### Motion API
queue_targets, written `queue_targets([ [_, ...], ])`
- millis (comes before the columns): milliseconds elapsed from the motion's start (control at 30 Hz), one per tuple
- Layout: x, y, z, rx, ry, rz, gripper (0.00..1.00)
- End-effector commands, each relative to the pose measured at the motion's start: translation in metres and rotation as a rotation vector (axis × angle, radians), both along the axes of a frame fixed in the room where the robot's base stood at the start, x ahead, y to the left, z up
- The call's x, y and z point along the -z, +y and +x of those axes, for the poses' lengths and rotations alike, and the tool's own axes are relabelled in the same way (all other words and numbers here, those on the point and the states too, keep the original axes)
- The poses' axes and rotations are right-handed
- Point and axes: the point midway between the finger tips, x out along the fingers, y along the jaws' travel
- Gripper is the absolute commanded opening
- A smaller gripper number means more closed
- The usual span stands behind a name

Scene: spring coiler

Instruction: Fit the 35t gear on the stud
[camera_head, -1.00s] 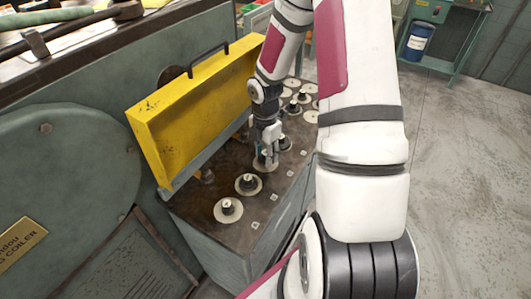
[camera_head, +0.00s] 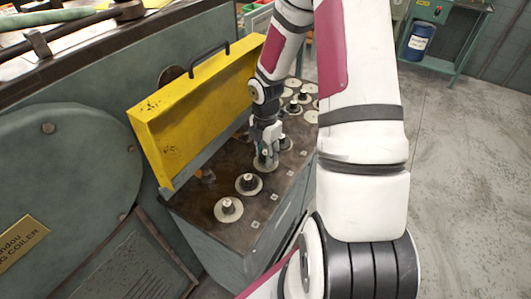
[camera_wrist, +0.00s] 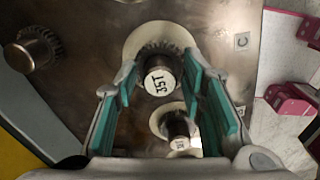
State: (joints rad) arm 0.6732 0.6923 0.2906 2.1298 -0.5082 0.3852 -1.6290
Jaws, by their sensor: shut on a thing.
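The 35T gear (camera_wrist: 160,75) is a dark toothed gear with a pale round hub top marked "35T". In the wrist view it sits between the teal pads of my gripper (camera_wrist: 159,77), which is shut on it. A pale disc (camera_wrist: 148,36) shows behind the gear; I cannot tell whether the gear is clear of it. In the head view my gripper (camera_head: 267,157) points down over a pale disc (camera_head: 264,165) on the brown top, and the gear is mostly hidden. I cannot clearly make out a bare stud.
Another hubbed gear (camera_wrist: 178,126) stands close by, between my fingers' lower parts. A toothed gear (camera_wrist: 35,50) shows at the left. A raised yellow cover (camera_head: 195,110) walls off the left side of the brown top (camera_head: 190,205).

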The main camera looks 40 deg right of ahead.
Motion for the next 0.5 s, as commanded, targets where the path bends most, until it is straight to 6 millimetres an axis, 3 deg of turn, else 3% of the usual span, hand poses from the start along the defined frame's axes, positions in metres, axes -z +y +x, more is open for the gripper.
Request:
queue_targets([
  [500, 0.0057, 0.0, 0.0003, 0.0, -0.001, 0.0, 0.0],
])
